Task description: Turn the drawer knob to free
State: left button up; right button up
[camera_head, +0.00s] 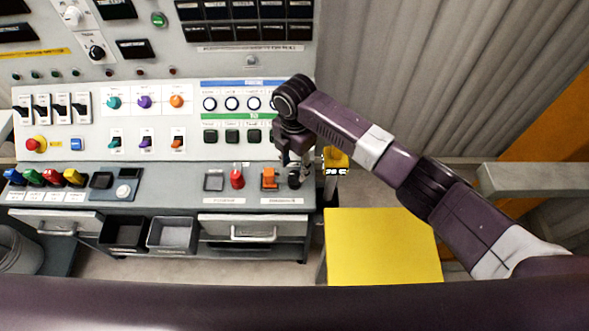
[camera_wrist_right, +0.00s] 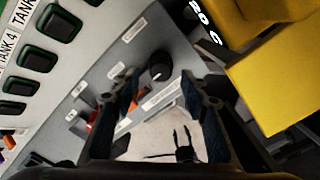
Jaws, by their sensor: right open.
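The black drawer knob (camera_wrist_right: 158,68) stands on the grey ledge of the console, and in the right wrist view it shows between and just beyond my fingertips. In the head view the knob (camera_head: 293,181) is partly covered by my gripper at the right end of the ledge. My right gripper (camera_head: 292,165) points down over it, its two fingers apart; I cannot tell whether they touch it. The right gripper (camera_wrist_right: 160,85) is open and empty. The right drawer (camera_head: 220,228) below the ledge has a metal handle. My left gripper is not in view.
An orange switch (camera_head: 269,179) and a red knob (camera_head: 237,177) stand left of the knob. A yellow panel (camera_head: 383,245) lies to the right. Two bins (camera_head: 172,234) sit between the drawers. Several round buttons and switches cover the upright panel behind.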

aim_at(295, 174)
notch_tip(295, 174, up, 9)
jog(key=shift+r, duration=0.15)
dwell(0.6)
